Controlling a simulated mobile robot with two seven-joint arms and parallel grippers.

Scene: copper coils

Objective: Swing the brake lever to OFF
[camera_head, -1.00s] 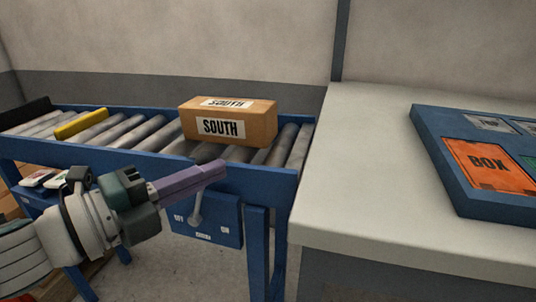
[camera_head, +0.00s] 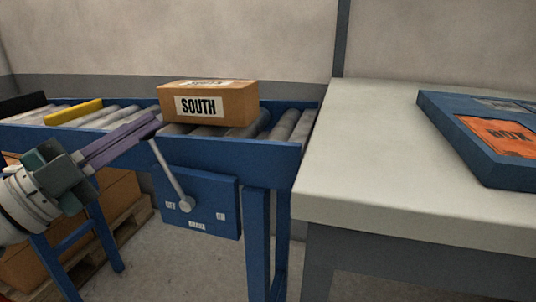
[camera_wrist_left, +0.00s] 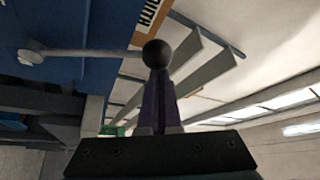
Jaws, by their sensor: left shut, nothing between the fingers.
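The brake lever (camera_head: 170,172) is a thin grey rod on a round pivot, mounted on a blue panel (camera_head: 215,190) below the conveyor. The rod leans up and to the left. My right gripper is not in view.
A cardboard box marked SOUTH (camera_head: 225,105) rests on the roller conveyor (camera_head: 240,155), with a yellow bar (camera_head: 74,112) to its left. A pale table (camera_head: 360,165) with a blue tray (camera_head: 465,150) stands at right. Boxes on a pallet (camera_head: 125,225) lie under the conveyor.

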